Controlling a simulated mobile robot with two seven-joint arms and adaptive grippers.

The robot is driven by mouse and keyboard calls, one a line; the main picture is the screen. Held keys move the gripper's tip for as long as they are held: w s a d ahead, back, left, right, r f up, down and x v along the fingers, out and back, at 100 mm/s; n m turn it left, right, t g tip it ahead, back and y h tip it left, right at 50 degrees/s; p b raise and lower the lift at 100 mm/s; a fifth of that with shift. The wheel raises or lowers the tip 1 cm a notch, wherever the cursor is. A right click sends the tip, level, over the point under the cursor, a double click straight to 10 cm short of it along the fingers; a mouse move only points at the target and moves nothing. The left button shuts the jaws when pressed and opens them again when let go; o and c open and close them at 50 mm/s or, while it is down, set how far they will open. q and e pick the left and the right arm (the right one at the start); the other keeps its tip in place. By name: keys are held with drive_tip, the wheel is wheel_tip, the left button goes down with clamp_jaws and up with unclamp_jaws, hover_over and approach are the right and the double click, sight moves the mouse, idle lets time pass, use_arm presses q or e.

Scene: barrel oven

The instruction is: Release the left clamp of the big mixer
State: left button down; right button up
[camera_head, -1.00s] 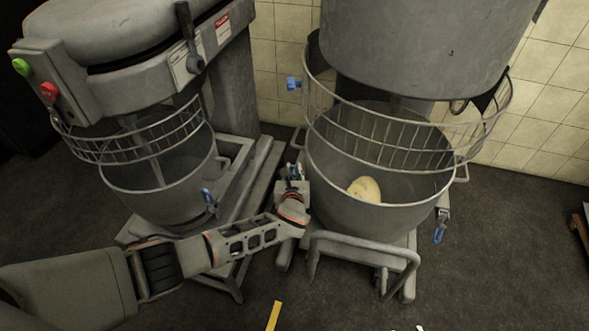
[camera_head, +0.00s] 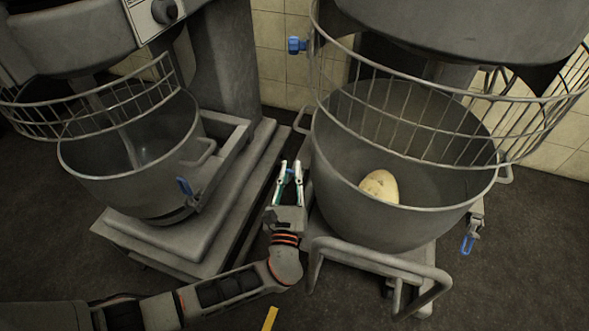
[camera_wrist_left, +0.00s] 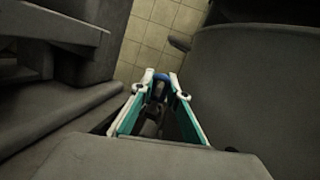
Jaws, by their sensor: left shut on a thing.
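The big mixer's grey bowl (camera_head: 400,170) stands at the right in the head view, with a pale lump of dough (camera_head: 380,186) inside. My left gripper (camera_head: 291,168) is beside the bowl's left wall, its fingers pointing away toward the back wall. In the left wrist view the gripper (camera_wrist_left: 161,78) has its fingertips closed around a small blue piece (camera_wrist_left: 162,76), which looks like the left clamp's handle. The rest of that clamp is mostly hidden by the fingers. The right clamp's blue handle (camera_head: 468,244) hangs down on the bowl's right side. My right gripper is not in view.
A smaller mixer's bowl (camera_head: 130,160) stands to the left, with its own blue-handled clamp (camera_head: 185,187). My left arm reaches into the narrow gap between the mixers. The big bowl's tubular frame (camera_head: 380,262) sticks out in front. A wire guard (camera_head: 430,140) rises above the bowl.

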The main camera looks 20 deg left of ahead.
use_arm(q)
drive_tip(key=shift+f, duration=0.15)
drive_tip(key=c, duration=2.2)
unclamp_jaws()
drive_tip(key=shift+r, duration=5.05)
